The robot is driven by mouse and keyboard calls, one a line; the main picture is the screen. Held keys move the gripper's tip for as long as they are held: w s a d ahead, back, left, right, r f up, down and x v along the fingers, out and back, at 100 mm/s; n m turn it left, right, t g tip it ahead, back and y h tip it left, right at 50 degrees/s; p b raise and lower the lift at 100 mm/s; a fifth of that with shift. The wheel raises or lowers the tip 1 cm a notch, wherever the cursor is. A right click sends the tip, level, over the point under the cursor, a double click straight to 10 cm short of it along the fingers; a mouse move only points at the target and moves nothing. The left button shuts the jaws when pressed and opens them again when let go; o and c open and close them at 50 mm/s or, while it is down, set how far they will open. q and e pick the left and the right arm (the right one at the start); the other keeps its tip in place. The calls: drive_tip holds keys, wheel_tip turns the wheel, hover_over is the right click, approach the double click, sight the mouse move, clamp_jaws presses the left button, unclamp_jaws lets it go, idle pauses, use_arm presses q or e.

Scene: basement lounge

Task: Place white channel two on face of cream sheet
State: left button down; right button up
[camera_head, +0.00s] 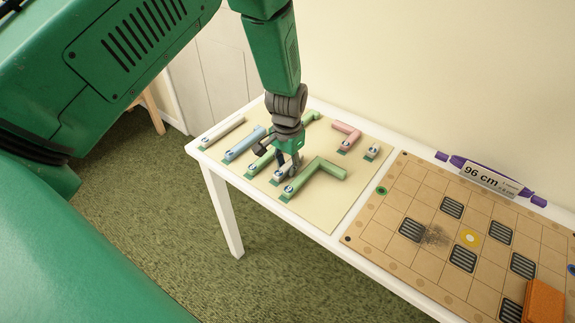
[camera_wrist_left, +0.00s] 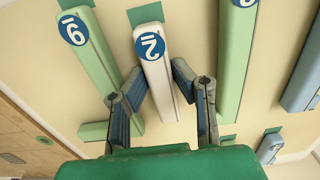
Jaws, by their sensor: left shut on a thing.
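The white channel two (camera_wrist_left: 152,62), with a blue round "2" label, lies between the fingers of my left gripper (camera_wrist_left: 163,105) in the left wrist view. In the head view my left gripper (camera_head: 288,168) points down over the cream sheet (camera_head: 325,213) and is shut on this channel. The channel (camera_head: 279,174) is mostly hidden there by the fingers. A green patch shows at its labelled end. I cannot tell whether it touches the sheet or hangs just above. My right gripper is not in view.
A green L-shaped channel (camera_head: 322,175) lies close beside the gripper. Blue (camera_head: 243,143), pale (camera_head: 222,132) and pink (camera_head: 346,133) pieces also lie on the sheet. A tan grid board (camera_head: 400,190) with dark grates, an orange block (camera_head: 544,301) and a "96 cm" sign (camera_head: 488,177) are to the right.

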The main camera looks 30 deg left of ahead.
sight(287, 165)
use_arm(q)
drive_tip(key=shift+a+f, duration=0.1)
drive_tip(key=shift+a, duration=0.05)
drive_tip(key=c, duration=1.3)
unclamp_jaws()
drive_tip(key=shift+c, duration=0.2)
wheel_tip(287, 165, up, 12)
drive_tip(key=p, duration=0.1)
